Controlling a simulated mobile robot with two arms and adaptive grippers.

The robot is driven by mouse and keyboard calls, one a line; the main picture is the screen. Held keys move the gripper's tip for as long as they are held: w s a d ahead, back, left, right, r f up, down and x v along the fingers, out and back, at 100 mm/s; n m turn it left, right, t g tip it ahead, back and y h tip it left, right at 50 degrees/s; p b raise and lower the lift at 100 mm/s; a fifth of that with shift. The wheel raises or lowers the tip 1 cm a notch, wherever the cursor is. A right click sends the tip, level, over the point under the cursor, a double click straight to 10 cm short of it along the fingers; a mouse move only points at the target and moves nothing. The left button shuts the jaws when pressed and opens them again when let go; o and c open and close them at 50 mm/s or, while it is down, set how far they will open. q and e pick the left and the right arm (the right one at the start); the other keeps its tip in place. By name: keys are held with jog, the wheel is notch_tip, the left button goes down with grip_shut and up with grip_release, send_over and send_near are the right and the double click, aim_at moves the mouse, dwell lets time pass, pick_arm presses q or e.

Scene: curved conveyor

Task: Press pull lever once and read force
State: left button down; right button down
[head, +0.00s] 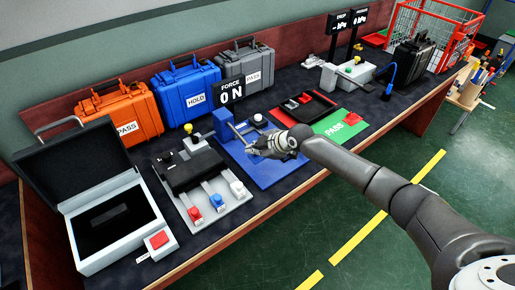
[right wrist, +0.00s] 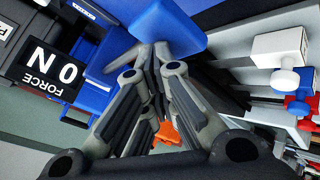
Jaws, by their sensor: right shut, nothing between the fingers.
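The force display (head: 231,92) is a black sign reading "FORCE 0 N"; it also shows upside down in the right wrist view (right wrist: 42,72). In front of it a blue upright block (head: 222,124) with thin grey bars stands on a blue base plate (head: 283,176); this looks like the pull lever fixture. My right gripper (head: 254,149) is shut and empty over the plate, close to the bars; contact cannot be told. In the right wrist view the shut fingertips (right wrist: 154,54) point at a blue block (right wrist: 166,22). My left gripper is not in view.
A grey plate (head: 238,206) with red, blue and white switches lies left of the fixture. Orange (head: 120,108), blue (head: 188,92) and grey (head: 245,65) cases stand behind. A green PASS pad (head: 345,124) lies right. An open case (head: 110,215) sits at left.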

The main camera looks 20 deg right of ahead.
dwell(0.5)
jog(key=shift+r+p, duration=1.8)
jog(key=shift+r, duration=0.55)
notch_tip(320, 180, up, 5)
jog(key=p, duration=0.3)
jog(key=shift+p, duration=0.4)
